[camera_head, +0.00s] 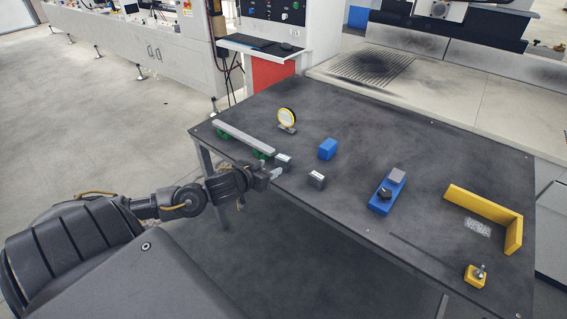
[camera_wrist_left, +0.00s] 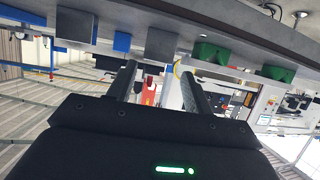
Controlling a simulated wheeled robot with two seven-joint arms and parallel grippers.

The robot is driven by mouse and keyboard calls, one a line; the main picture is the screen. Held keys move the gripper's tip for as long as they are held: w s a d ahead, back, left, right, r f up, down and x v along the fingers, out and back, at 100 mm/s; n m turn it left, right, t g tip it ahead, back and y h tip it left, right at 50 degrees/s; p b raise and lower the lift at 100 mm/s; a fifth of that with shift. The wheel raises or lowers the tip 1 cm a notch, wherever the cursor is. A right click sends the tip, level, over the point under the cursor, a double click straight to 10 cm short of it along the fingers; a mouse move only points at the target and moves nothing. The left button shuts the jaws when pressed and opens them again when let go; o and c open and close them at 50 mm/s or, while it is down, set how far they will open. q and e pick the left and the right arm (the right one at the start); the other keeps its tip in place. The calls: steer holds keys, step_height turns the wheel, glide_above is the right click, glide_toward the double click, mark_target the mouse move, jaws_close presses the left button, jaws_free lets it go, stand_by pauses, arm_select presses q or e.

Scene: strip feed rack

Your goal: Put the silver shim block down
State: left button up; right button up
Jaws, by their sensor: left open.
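Two small silver-grey blocks stand on the dark table: one (camera_head: 284,160) by the end of the grey strip, the other (camera_head: 317,179) to its right near the front edge. I cannot tell which is called the shim block. My left gripper (camera_head: 275,173) is at the table's front edge, close to the first block and empty. In the left wrist view, my gripper (camera_wrist_left: 158,68) is open, and one silver block (camera_wrist_left: 163,43) sits just beyond the fingertips, in line with the gap. My right gripper is not in view.
A grey strip (camera_head: 240,136) rests on green supports (camera_head: 259,154). A yellow-rimmed dial (camera_head: 287,117), blue block (camera_head: 327,149), blue fixture (camera_head: 380,206), yellow corner guide (camera_head: 483,206) and yellow block with a knob (camera_head: 475,280) stand on the table (camera_head: 360,130). The back middle is clear.

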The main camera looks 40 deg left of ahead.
mark_target(281, 164)
arm_select(q)
steer(key=shift+x, duration=2.65)
steer(key=x, duration=0.3)
steer(key=shift+w+f+b, duration=0.25)
steer(key=shift+f+b, duration=0.1)
steer(key=shift+f, duration=0.1)
steer(key=shift+w+f, duration=0.2)
steer(key=shift+w, duration=0.2)
steer(key=shift+c, duration=0.9)
steer(key=shift+r, duration=0.1)
jaws_close()
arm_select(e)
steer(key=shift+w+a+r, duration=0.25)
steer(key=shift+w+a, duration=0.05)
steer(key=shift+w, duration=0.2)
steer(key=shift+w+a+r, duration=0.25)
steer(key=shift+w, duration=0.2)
